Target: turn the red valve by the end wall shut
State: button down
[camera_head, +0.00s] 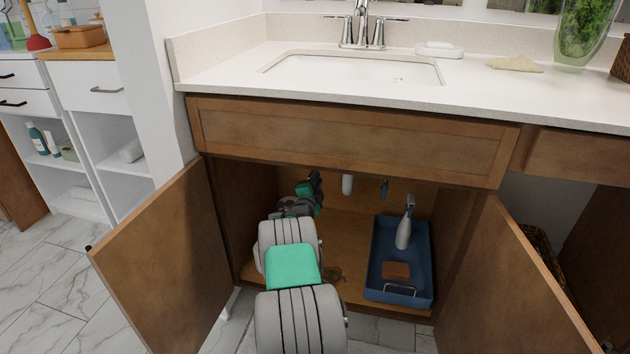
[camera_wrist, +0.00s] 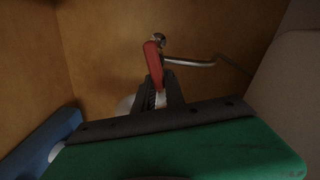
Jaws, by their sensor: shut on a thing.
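The red valve's lever handle (camera_wrist: 153,62) shows in the wrist view, joined at its upper end to a round metal fitting (camera_wrist: 160,40). A thin metal pipe (camera_wrist: 195,63) runs right from beside it. My gripper (camera_wrist: 160,92) is shut on the handle's lower end, which lies between the dark fingers. In the head view my arm reaches into the open cabinet under the sink, and my gripper (camera_head: 314,182) is at the back left. The valve is hidden there behind my arm.
A blue tray (camera_head: 372,290) holds a spray bottle (camera_head: 403,230) and a brown block (camera_head: 396,270) on the cabinet floor, right of my arm. The left door (camera_head: 165,265) and right door (camera_head: 510,285) stand open. The counter front (camera_head: 350,135) is above my arm.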

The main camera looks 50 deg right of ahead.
jog(key=shift+s+d+f+m, duration=0.1)
jog(key=shift+f+m, duration=0.2)
jog(key=shift+m, duration=0.75)
jog(key=shift+s+f+m, duration=0.1)
jog(key=shift+f+m, duration=0.15)
jog(key=shift+m, duration=0.8)
jog(key=c, duration=1.4)
grip_release()
jog(key=shift+w, duration=0.1)
jog(key=shift+r, duration=0.1)
jog(key=p+v, duration=0.3)
jog(key=v, duration=0.5)
